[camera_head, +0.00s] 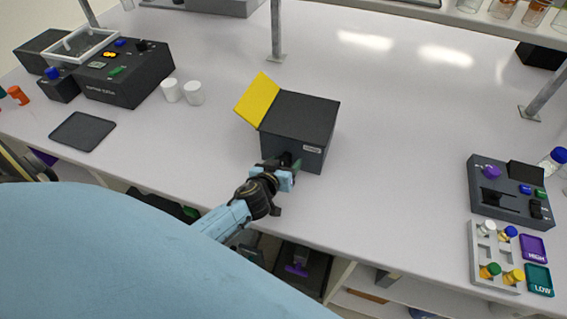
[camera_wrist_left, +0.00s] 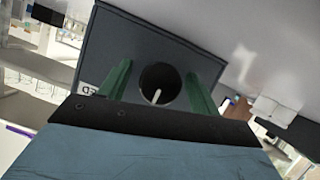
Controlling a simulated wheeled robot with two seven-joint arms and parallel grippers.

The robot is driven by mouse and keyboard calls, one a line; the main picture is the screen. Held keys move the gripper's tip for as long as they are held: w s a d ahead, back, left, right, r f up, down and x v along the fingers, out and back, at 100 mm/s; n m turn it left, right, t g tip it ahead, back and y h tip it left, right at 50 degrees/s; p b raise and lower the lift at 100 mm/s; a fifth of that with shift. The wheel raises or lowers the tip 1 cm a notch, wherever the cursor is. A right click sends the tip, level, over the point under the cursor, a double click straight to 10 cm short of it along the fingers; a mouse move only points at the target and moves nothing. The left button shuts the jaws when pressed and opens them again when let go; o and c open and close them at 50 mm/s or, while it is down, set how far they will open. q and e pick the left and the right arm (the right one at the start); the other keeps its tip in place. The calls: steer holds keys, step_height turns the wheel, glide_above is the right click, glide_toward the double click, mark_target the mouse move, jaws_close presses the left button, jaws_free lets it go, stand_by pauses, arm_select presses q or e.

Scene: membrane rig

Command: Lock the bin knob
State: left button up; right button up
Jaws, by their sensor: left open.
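The dark grey bin (camera_head: 299,117) stands on the white bench in the middle of the head view, with a yellow flap (camera_head: 257,98) tilted out at its left. Its front also fills much of the left wrist view (camera_wrist_left: 130,40). The round black knob (camera_wrist_left: 160,86) with a pale pointer mark is on that front. My left gripper (camera_head: 291,163) is at the bin's front; in the left wrist view its green fingers (camera_wrist_left: 160,85) stand open, one on each side of the knob. Contact with the knob cannot be told. My right gripper is not in view.
A dark control box (camera_head: 125,75), two white cups (camera_head: 182,92) and a black mat (camera_head: 82,131) are at the left. A dark device (camera_head: 508,190) and a grey vial rack (camera_head: 492,258) are at the right. Metal posts rise behind. The bench right of the bin is clear.

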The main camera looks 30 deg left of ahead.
arm_select(q)
steer(key=c, duration=1)
